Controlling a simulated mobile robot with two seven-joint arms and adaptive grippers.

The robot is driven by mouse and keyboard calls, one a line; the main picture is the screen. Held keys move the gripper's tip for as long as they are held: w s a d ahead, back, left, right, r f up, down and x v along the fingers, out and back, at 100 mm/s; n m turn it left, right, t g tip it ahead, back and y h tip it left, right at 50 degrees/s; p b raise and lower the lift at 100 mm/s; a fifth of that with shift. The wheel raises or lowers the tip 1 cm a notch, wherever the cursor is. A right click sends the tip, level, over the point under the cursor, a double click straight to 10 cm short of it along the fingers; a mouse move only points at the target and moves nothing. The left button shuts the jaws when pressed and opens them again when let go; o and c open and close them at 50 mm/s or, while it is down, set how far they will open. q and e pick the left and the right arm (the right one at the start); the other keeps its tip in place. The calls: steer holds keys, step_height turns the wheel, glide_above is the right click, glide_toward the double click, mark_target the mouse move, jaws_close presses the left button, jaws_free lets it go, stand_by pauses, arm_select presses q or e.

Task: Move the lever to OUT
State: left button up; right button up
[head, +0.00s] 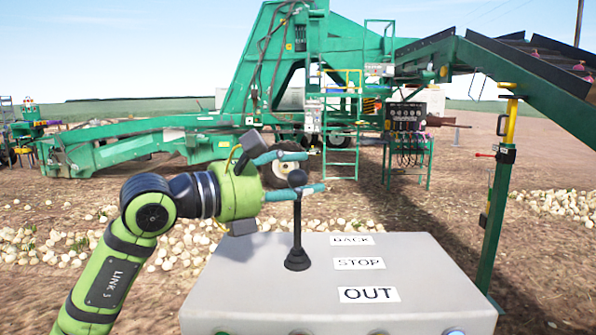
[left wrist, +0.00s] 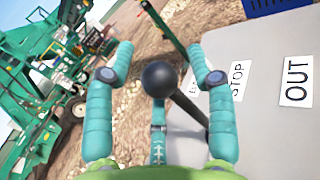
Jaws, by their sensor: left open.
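The lever (head: 297,222) is a black rod with a round black knob, rising from a black foot on the grey control box (head: 250,290). It looks close to upright, with its foot about level with the STOP label (head: 358,263). The BACK label (head: 352,239) lies farther off and the OUT label (head: 368,294) nearer. My left gripper (head: 312,172) is open at knob height, its teal fingers on either side of the knob. In the left wrist view the knob (left wrist: 160,79) sits between the spread fingers; contact cannot be told. My right gripper is out of view.
Coloured buttons (head: 455,331) line the box's near edge. A green conveyor machine (head: 290,75) stands beyond, with a green support post (head: 498,215) to the right of the box. Onions (head: 60,245) lie on the soil. The box top right of the lever is clear except for labels.

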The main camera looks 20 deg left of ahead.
arm_select(q)
jaws_close()
steer(key=shift+f+b, duration=0.15)
steer(key=shift+b, duration=0.2)
steer(key=s+d+f+m+t+h+b, duration=0.1)
steer(key=s+m+b, duration=0.4)
steer(key=b, duration=0.5)
steer(key=shift+s+d+f+h+b, duration=0.2)
steer(key=shift+s+d+h+b, duration=0.15)
steer(key=shift+s+d+h, duration=0.35)
jaws_free()
steer(key=shift+w+a, duration=0.1)
steer(key=shift+a, duration=0.1)
steer(key=v, duration=1.2)
steer(key=shift+f, duration=0.15)
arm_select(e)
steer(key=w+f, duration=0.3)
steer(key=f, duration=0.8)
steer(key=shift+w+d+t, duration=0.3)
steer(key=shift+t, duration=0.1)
